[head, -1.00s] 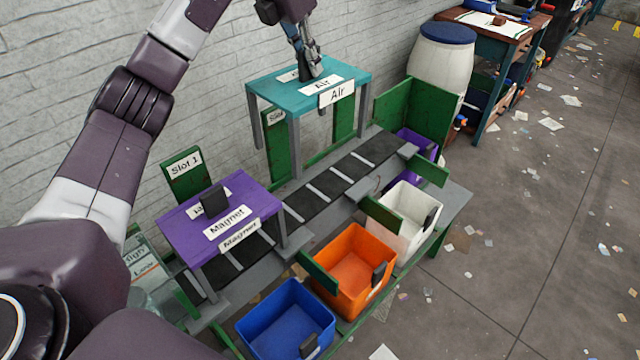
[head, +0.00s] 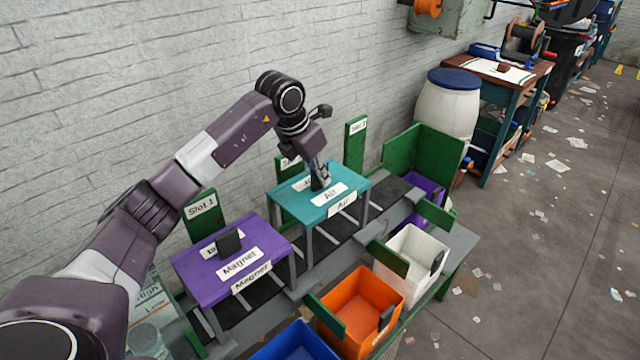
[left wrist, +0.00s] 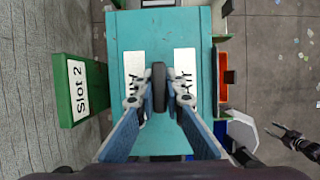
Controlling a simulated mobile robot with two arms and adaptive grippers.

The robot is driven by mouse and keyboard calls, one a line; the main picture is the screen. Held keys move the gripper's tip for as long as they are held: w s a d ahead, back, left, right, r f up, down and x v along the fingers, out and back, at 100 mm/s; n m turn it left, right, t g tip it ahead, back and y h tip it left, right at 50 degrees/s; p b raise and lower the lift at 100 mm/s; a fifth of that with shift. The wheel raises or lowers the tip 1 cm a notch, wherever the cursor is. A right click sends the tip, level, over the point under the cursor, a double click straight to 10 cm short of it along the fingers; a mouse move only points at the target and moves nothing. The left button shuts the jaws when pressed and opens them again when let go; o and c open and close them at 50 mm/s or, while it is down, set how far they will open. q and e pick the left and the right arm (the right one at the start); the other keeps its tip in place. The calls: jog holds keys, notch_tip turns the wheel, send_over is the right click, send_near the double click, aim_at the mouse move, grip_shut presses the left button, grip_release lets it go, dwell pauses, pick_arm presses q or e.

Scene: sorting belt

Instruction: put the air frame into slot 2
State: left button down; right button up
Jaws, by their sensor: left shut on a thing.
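The air frame is a teal table-like frame (head: 354,184) with white "Air" labels and grey legs. In the head view it is over the belt behind the purple magnet frame. My left gripper (head: 320,184) is shut on its dark upright handle; the left wrist view shows both fingers (left wrist: 160,98) on the handle, with the teal top (left wrist: 205,40) below. The slot 2 sign (left wrist: 80,90) is beside the frame's edge in the wrist view; in the head view the frame and arm partly hide it (head: 286,160). I cannot tell whether the feet touch down. My right gripper (left wrist: 280,132) shows small at the wrist view's right.
The purple magnet frame (head: 205,285) stands at slot 1, whose sign (head: 201,207) is behind it. Another green sign post (head: 356,145) stands farther along. White (head: 412,262), orange (head: 365,300) and blue (head: 290,345) bins line the front. A brick wall is behind.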

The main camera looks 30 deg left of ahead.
aim_at(321, 187)
pick_arm(q)
notch_tip(321, 187, down, 3)
jog(key=shift+p, duration=0.35)
jog(key=c, duration=2)
grip_release()
jog(key=shift+s+f, duration=0.1)
pick_arm(e)
jog(key=shift+s+d+r, duration=0.3)
jog(key=shift+s, duration=0.15)
pick_arm(q)
jog(key=b+v, duration=0.2)
jog(key=v, duration=0.9)
jog(key=shift+s+r+b, duration=0.2)
jog(key=shift+r+b, duration=0.1)
jog(key=shift+r, duration=0.15)
pick_arm(e)
notch_tip(321, 187, down, 2)
jog(key=shift+a+f, duration=0.15)
